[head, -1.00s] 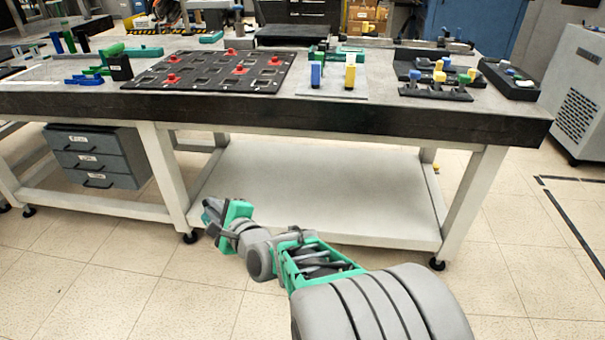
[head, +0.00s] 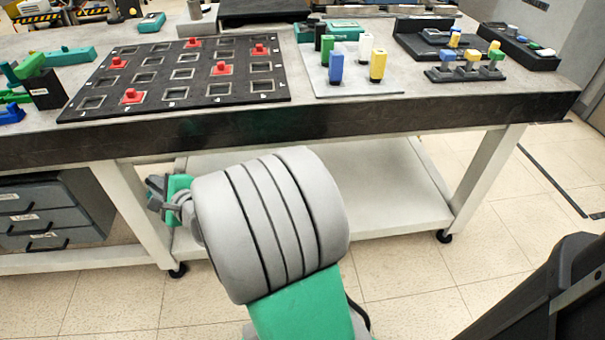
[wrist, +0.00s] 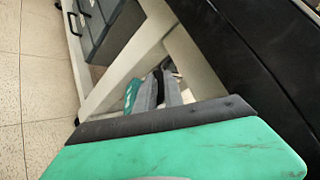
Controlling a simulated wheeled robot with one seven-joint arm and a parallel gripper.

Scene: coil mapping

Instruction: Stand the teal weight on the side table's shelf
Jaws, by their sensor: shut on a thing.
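My gripper (head: 157,196) is low in front of the workbench, by its white leg, at the left end of my arm in the head view. In the wrist view my gripper (wrist: 160,90) is shut, its grey fingers close together. A small teal patch (wrist: 131,96) shows beside the fingers; I take it for part of the held teal weight, but most of it is hidden. I cannot pick out a separate side table; the only shelf in view is the white lower shelf (head: 385,190) under the workbench.
The workbench (head: 400,112) carries a black socket board (head: 130,75) with red pieces, and a grey plate (head: 355,88) with coloured pegs. A grey drawer unit (head: 45,215) hangs under its left part. A white leg (head: 140,215) stands close to my gripper.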

